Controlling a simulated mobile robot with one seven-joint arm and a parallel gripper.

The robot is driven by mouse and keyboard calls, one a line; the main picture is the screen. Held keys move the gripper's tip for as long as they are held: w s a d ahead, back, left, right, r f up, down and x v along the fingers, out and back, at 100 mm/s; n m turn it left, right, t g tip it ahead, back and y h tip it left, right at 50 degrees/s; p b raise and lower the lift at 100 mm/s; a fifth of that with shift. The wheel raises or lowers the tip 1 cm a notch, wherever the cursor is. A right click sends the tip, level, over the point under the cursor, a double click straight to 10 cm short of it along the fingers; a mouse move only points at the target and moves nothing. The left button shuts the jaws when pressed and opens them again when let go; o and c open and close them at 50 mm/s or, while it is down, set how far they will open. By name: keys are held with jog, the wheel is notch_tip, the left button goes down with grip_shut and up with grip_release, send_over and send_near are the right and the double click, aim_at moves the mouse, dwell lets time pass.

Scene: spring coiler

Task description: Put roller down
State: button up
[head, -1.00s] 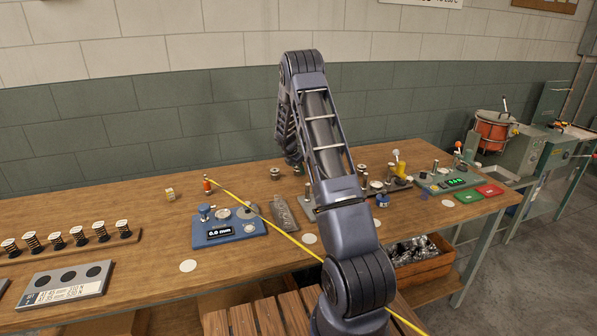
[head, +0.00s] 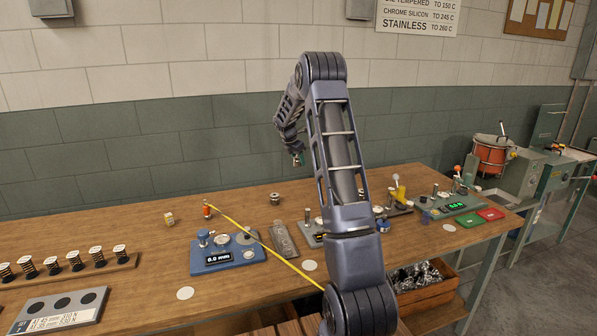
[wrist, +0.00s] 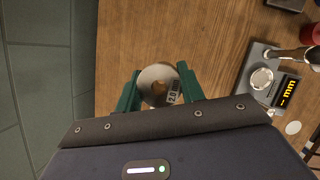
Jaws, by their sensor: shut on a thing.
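In the head view my gripper (head: 298,159) hangs above the back part of the bench, seen against the green wall; the roller is too small to make out there. The wooden bench top (wrist: 135,35) lies below the roller in the wrist view.
A small dark metal piece (head: 274,198) stands on the bench. A blue gauge (head: 228,252) and a yellow wire (head: 265,243) lie in front. A grey device with an "mm" display (wrist: 288,91) is right in the wrist view. Bare wood surrounds the dark piece.

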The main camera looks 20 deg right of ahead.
jog(key=r, duration=0.2)
jog(key=n+t, duration=0.1)
jog(key=n, duration=0.3)
send_over(288, 214)
jog(key=a, duration=0.1)
jog(key=shift+y, duration=0.5)
jog(key=f, duration=2)
jog(key=shift+s, duration=0.3)
jog(key=shift+f, duration=0.15)
jog(key=o, duration=1.3)
jog(key=shift+c, duration=0.2)
